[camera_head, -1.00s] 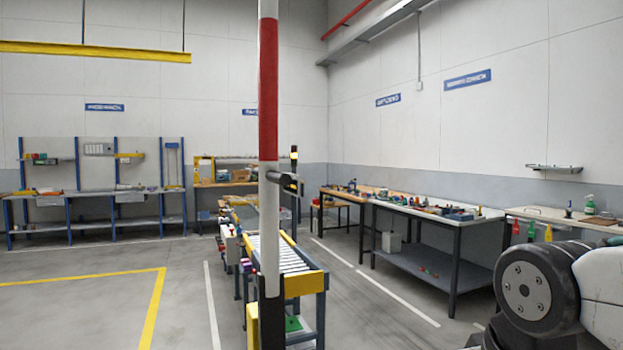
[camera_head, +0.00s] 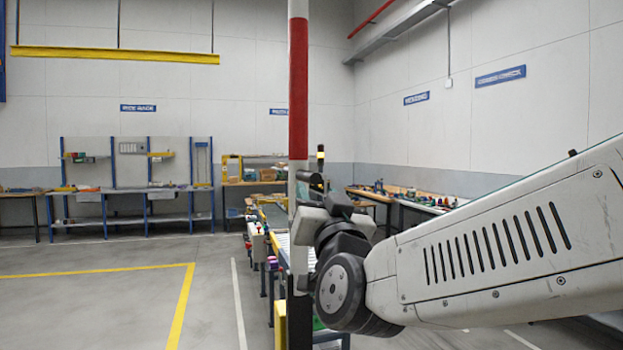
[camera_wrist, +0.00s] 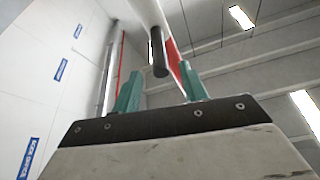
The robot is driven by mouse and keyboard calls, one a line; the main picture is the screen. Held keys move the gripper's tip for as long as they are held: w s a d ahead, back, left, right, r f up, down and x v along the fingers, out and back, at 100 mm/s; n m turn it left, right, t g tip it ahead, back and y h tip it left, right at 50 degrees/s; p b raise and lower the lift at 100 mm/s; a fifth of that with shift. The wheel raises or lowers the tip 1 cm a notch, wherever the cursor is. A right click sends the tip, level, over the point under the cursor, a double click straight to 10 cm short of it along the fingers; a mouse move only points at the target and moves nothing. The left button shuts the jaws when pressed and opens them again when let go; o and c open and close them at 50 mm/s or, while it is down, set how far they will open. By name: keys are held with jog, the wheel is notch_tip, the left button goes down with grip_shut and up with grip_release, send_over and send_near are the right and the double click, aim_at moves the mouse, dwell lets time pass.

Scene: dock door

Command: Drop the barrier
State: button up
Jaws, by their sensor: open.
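The barrier is a red and white pole (camera_head: 298,85) that stands upright in the middle of the head view, with a dark base post below. A dark, round handle (camera_head: 316,182) sticks out from its side. In the wrist view the handle (camera_wrist: 157,52) shows end-on, with the red and white pole (camera_wrist: 150,10) behind it. My gripper (camera_wrist: 160,78) is open, its two teal fingers apart, one to each side below the handle. They do not grip it. In the head view my wrist covers part of the pole, and the fingers are hard to make out.
A roller conveyor (camera_head: 283,240) runs behind the pole, partly hidden by my arm. A blue-framed workbench (camera_head: 130,190) stands at the back left, and another bench (camera_head: 410,198) along the right wall. The floor (camera_head: 100,300) at left is clear, with yellow and white lines.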

aim_at(310, 178)
jog(key=x, duration=0.7)
jog(key=shift+w, duration=0.15)
jog(key=shift+c, duration=0.3)
grip_shut()
